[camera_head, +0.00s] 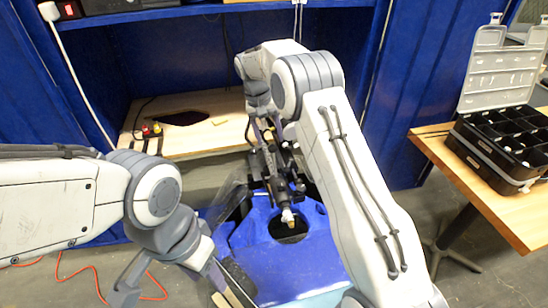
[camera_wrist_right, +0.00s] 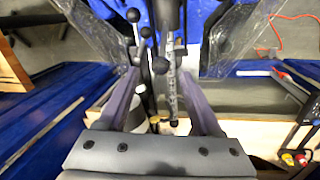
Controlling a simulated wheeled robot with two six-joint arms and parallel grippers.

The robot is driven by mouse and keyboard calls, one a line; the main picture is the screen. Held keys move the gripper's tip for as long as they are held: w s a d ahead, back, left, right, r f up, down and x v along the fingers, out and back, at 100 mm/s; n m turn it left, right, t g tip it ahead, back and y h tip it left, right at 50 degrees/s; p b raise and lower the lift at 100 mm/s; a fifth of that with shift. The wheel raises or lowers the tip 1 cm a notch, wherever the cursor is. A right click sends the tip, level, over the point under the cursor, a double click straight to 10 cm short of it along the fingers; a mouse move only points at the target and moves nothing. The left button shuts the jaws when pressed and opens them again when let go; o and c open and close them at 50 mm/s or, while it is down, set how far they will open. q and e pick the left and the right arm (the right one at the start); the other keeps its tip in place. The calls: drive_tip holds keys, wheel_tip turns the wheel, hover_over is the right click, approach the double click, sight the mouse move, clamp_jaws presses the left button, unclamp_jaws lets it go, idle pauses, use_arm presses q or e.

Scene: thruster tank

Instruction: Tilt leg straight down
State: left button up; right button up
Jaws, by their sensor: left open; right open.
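The thruster is a dark unit at the far edge of the blue tank (camera_head: 285,265). Its black leg (camera_head: 276,180) slants down toward the near side, with a pale tip above a dark round opening. My right gripper (camera_head: 264,130) reaches over to the thruster's upper end, partly hidden by its own arm. In the right wrist view, my right gripper (camera_wrist_right: 158,75) is open, with purple-grey fingers either side of a black ball-ended lever (camera_wrist_right: 160,66) and a perforated metal strip (camera_wrist_right: 172,92). I cannot tell whether they touch. My left gripper (camera_head: 232,284) is open near the bottom edge, its tips unclear.
A wooden workbench (camera_head: 195,135) behind the tank holds small tools and a dark cloth. An open black organizer case (camera_head: 500,140) stands on a wooden table (camera_head: 450,165) at the right. Clear plastic sheeting (camera_wrist_right: 230,35) flanks the thruster. An orange cord lies on the left floor.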

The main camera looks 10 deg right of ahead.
sight(274, 156)
drive_tip(key=f, duration=0.3)
drive_tip(key=d+f, duration=0.1)
drive_tip(key=f, duration=0.2)
drive_tip(key=f+p, duration=0.1)
drive_tip(key=f, duration=0.1)
drive_tip(key=shift+s+d+f, duration=0.2)
drive_tip(key=shift+d+f, duration=0.1)
drive_tip(key=shift+f, duration=0.1)
clamp_jaws()
drive_tip(key=shift+r, duration=0.1)
idle(0.8)
